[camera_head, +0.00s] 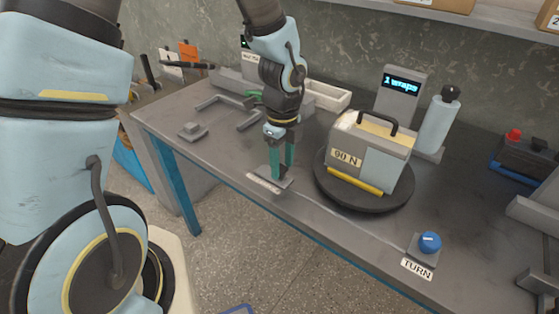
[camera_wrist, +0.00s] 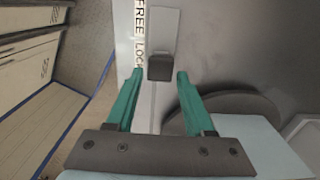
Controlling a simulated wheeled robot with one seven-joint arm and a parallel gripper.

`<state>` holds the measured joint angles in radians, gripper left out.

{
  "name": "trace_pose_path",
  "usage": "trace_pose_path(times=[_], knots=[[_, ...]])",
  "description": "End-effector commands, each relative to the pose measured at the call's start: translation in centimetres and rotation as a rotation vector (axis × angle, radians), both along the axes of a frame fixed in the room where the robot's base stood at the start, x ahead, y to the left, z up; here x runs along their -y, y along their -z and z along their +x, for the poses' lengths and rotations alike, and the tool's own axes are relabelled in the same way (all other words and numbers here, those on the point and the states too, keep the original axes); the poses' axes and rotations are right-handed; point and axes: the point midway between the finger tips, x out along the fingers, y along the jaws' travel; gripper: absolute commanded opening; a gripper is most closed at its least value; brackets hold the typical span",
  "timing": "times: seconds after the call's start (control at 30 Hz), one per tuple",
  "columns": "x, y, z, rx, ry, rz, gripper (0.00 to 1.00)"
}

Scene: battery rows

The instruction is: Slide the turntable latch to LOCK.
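The turntable (camera_head: 400,196) is a dark round disc on the bench. The latch plate (camera_wrist: 165,28) is grey, with a white FREE | LOCK label (camera_wrist: 139,35) along its left side in the wrist view. The latch knob (camera_wrist: 160,67) is a dark block beside the LOCK end of the label. My gripper (camera_wrist: 160,74) has green fingers, spread apart, one on each side of the knob with visible gaps. In the head view, my gripper (camera_head: 281,172) points down over the latch plate near the bench's front edge, left of the turntable; the fingers hide the knob there.
A boxy case (camera_head: 385,166) marked 90 N, with a black handle, stands on the turntable. A blue TURN knob (camera_head: 430,242) is at front right. Grey fixtures lie left.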

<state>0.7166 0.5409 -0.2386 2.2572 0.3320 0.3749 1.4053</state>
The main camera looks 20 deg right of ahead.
Motion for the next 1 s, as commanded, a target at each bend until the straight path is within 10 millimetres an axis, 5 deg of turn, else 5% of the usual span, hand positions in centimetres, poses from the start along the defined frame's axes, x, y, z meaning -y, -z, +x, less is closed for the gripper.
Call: trace_pose_path(times=[0.13,0.47,1.0], knots=[[-0.1,0.0,0.1,0.001,-0.002,0.0,0.7],[-0.1,-0.5,0.2,0.002,-0.003,0.0,0.7],[0.0,-9.6,0.2,0.004,-0.004,-0.001,0.7]])
